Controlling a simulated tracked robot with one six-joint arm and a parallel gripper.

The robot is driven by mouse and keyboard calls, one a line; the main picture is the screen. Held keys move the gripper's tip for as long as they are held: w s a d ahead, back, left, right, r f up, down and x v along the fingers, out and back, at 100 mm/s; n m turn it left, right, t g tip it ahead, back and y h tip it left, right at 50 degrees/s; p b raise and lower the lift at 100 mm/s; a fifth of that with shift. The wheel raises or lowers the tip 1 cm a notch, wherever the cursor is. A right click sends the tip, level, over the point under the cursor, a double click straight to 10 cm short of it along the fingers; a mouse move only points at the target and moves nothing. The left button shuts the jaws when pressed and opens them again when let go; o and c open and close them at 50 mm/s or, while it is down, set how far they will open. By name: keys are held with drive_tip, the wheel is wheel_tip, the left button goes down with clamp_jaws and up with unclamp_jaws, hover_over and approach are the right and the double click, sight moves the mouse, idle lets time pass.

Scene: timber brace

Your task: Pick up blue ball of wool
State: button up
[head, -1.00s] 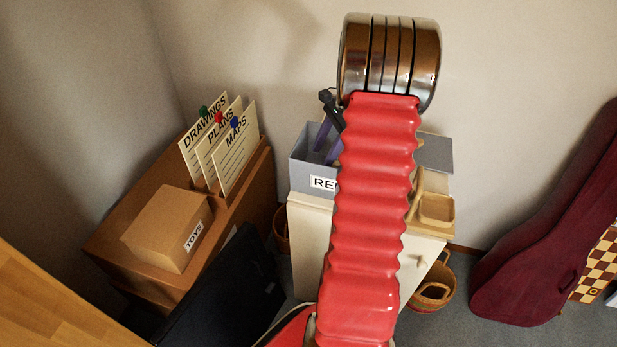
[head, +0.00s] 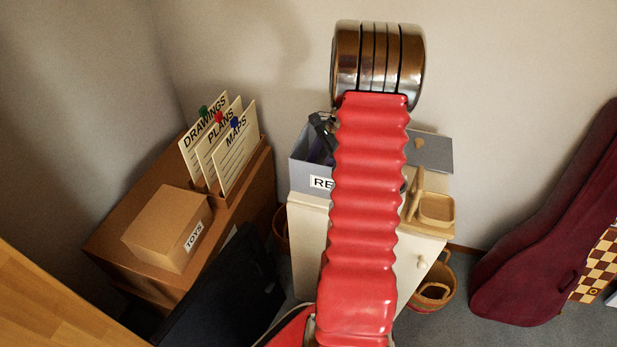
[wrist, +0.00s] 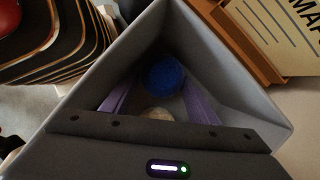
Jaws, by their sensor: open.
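The blue ball of wool (wrist: 163,75) lies inside a grey box (wrist: 262,98), near its corner, in the wrist view. My gripper (wrist: 159,83) is open and reaches down into the box. Its two purple fingers stand to the left and right of the ball, with nothing visibly held. I cannot tell whether they touch it. In the head view my gripper (head: 322,140) is partly hidden by the box wall and my arm. The box (head: 301,173), with a partly covered label "RE", stands on a white cabinet (head: 307,230). The ball is hidden there.
A pale round thing (wrist: 158,114) lies in the box near my gripper's palm. The box walls are close around the fingers. A wooden tray (head: 437,209) is to the right on the cabinet. A file holder with cards (head: 236,150) and a toys box (head: 165,228) stand left.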

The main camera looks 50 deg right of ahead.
drive_tip(key=shift+f, duration=0.2)
idle(0.4)
drive_tip(key=c, duration=0.7)
drive_tip(key=shift+r, duration=0.1)
wheel_tip(320, 180, up, 18)
drive_tip(key=shift+f, duration=0.1)
idle(0.3)
idle(0.5)
